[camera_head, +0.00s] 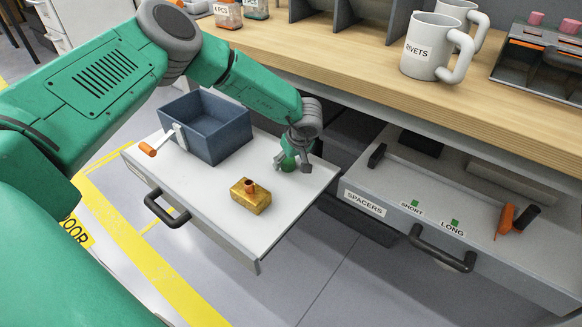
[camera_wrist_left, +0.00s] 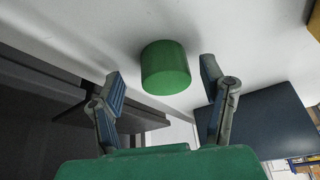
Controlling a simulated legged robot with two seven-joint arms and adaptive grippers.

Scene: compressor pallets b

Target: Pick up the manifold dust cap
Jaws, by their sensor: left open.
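A small green cylinder, which looks like the manifold dust cap (camera_wrist_left: 166,68), stands on the white drawer top. In the wrist view it sits between the two fingertips of my left gripper (camera_wrist_left: 160,72), a little beyond them, with gaps on both sides. In the head view my left gripper (camera_head: 292,160) points down at the right side of the pulled-out white surface. Green shows at its fingers there, but the cap is hard to separate from the gripper. A brass manifold block (camera_head: 250,198) with a copper-coloured port stands nearer the front. My right gripper is not in view.
A blue-grey open bin (camera_head: 215,138) stands left of the gripper, with an orange-handled tool (camera_head: 150,148) at its side. An open drawer labelled SPACERS (camera_head: 365,203) lies to the right. The wooden worktop (camera_head: 350,60) with mugs overhangs behind.

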